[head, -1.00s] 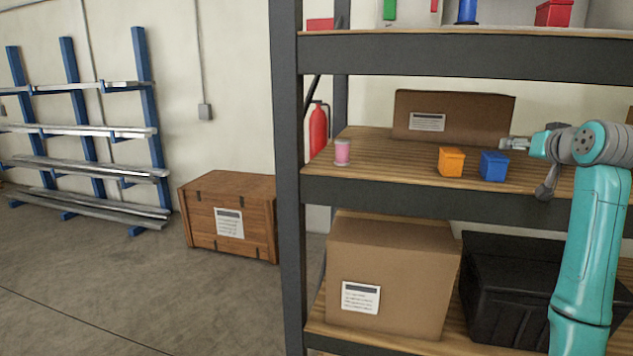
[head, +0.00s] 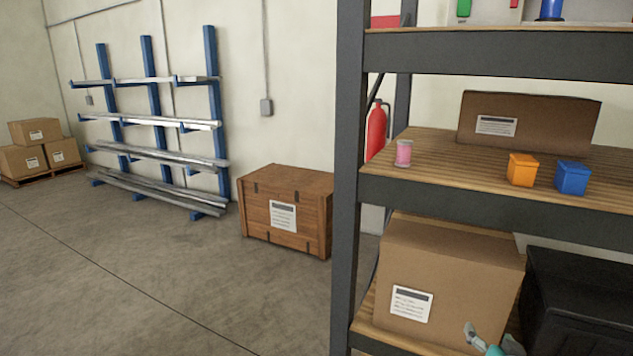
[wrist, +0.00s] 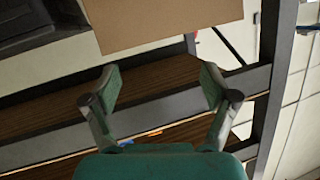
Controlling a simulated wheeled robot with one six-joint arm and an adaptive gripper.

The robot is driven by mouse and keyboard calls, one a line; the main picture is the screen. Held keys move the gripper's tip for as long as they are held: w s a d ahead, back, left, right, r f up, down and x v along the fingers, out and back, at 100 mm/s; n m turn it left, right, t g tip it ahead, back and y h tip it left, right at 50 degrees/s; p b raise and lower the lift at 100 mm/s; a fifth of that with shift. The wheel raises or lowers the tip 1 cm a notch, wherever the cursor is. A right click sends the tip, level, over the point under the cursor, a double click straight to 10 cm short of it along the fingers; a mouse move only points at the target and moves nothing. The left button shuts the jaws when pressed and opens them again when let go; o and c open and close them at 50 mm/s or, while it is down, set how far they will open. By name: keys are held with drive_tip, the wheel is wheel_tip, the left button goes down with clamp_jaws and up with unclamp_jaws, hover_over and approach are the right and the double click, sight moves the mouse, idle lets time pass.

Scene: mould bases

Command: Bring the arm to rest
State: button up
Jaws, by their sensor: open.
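My gripper (wrist: 158,85) shows in the wrist view with its two fingers spread wide apart. Nothing is between them. It points toward the shelf unit, whose dark beam (wrist: 165,105) lies behind the fingers, apparently without touching. In the head view only a small teal and grey part of my arm shows at the bottom edge, in front of the lower shelf; most of the arm is out of view.
A pink jar (head: 404,153), an orange box (head: 522,169) and a blue box (head: 572,177) stand on the middle shelf (head: 440,160). A large cardboard box (head: 450,275) and a black bin (head: 585,300) are below.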

drive_tip(key=s+a+f+n+y, duration=0.1)
drive_tip(key=s+a+f, duration=0.65)
drive_tip(key=s, duration=0.35)
drive_tip(key=s+a+f+n+y, duration=0.1)
drive_tip(key=s+a+f, duration=0.5)
drive_tip(key=s+a, duration=0.4)
drive_tip(key=s+a+r+n+y, duration=0.1)
drive_tip(key=s+a+r, duration=0.2)
drive_tip(key=s, duration=1)
drive_tip(key=s+a+r+n+y, duration=0.1)
drive_tip(key=s+a+r, duration=0.3)
drive_tip(key=s, duration=1)
drive_tip(key=shift+a+n, duration=0.45)
drive_tip(key=shift+n, duration=0.35)
